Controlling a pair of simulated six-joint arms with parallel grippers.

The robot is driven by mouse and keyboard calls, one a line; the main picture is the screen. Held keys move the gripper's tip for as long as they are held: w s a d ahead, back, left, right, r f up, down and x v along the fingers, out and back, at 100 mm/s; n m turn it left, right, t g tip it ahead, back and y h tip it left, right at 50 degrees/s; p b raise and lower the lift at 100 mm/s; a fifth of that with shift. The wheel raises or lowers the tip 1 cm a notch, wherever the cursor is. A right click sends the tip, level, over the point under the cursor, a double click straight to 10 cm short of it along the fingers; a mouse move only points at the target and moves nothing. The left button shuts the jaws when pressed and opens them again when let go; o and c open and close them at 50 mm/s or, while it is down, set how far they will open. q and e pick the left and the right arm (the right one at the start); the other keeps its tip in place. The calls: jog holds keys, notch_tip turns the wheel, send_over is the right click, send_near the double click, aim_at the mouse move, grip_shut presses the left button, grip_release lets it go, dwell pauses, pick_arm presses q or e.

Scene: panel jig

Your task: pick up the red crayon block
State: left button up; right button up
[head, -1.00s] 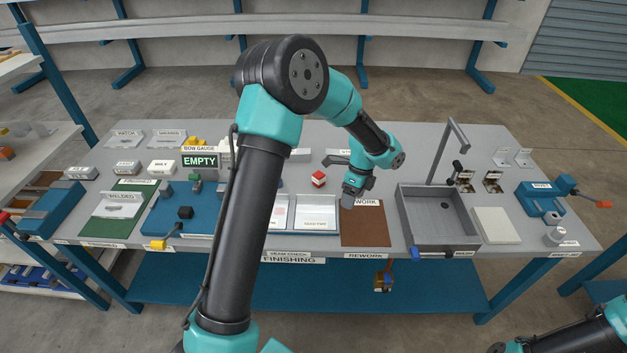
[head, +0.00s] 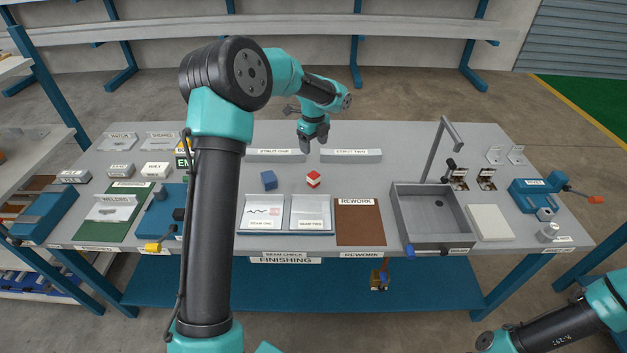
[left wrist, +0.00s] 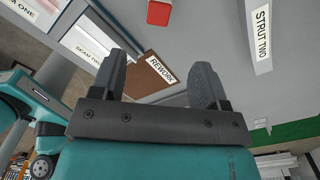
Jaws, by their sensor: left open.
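The red crayon block (head: 313,179) is a small red block with white on it. In the left wrist view the red block (left wrist: 159,13) shows at the top edge, partly cut off, beyond the fingertips. My left gripper (head: 311,146) is open and empty, above the bench and behind the red block in the head view. Its two fingers stand apart in the left wrist view (left wrist: 160,78). My right gripper is out of view; only part of that arm shows at lower right.
The strut one holder (head: 275,155) and strut two holder (head: 351,155) stand at the back. A grey sink (head: 399,218) stands to the right. Bench around the red block is clear.

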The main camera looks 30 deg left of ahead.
aim_at(314, 174)
pick_arm(q)
notch_tip(314, 174, down, 11)
jog(key=shift+r, duration=0.15)
dwell(0.4)
jog(key=shift+s+f, duration=0.1)
jog(key=shift+f, duration=2.5)
jog(key=shift+d, duration=0.1)
jog(key=shift+c, duration=0.4)
jog(key=c, duration=1)
notch_tip(314, 174, up, 10)
jog(key=shift+r, duration=0.1)
